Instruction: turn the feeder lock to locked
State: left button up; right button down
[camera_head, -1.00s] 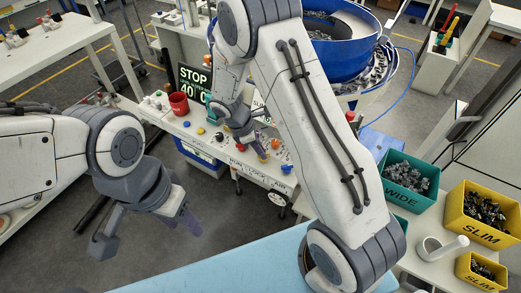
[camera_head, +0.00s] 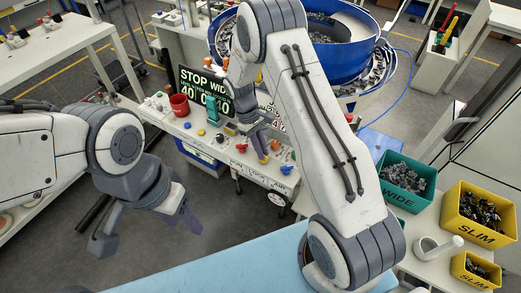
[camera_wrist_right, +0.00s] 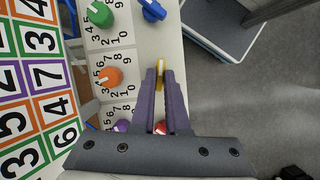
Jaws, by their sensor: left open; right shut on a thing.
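The feeder lock is a small yellow handle (camera_wrist_right: 160,78) in the right wrist view, above the LOCK label in the head view. My right gripper (camera_wrist_right: 160,72) is shut on it, with purple fingers on both sides. In the head view the right gripper (camera_head: 262,152) is at the front of the panel between a red knob (camera_head: 241,148) and a blue knob (camera_head: 284,170). The fingers cover much of the handle, so I cannot read its lock position. My left gripper (camera_head: 148,232) is open and empty over the floor at left.
In the wrist view a blue knob (camera_wrist_right: 153,10) and a red knob (camera_wrist_right: 160,127) flank the handle. Numbered dials, including an orange knob (camera_wrist_right: 110,77), stand close by. The blue feeder bowl (camera_head: 345,60) stands behind.

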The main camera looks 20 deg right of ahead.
jog(key=m, duration=0.2)
jog(key=m+y, duration=0.1)
jog(key=m, duration=0.1)
jog(key=m+y, duration=0.1)
jog(key=m, duration=0.1)
jog(key=shift+s+d+g, duration=0.15)
jog(key=shift+d+g, duration=0.1)
jog(key=shift+g, duration=0.05)
jog(key=shift+m+y, duration=0.3)
jog(key=shift+m, duration=0.1)
jog(key=c, duration=0.9)
grip_release()
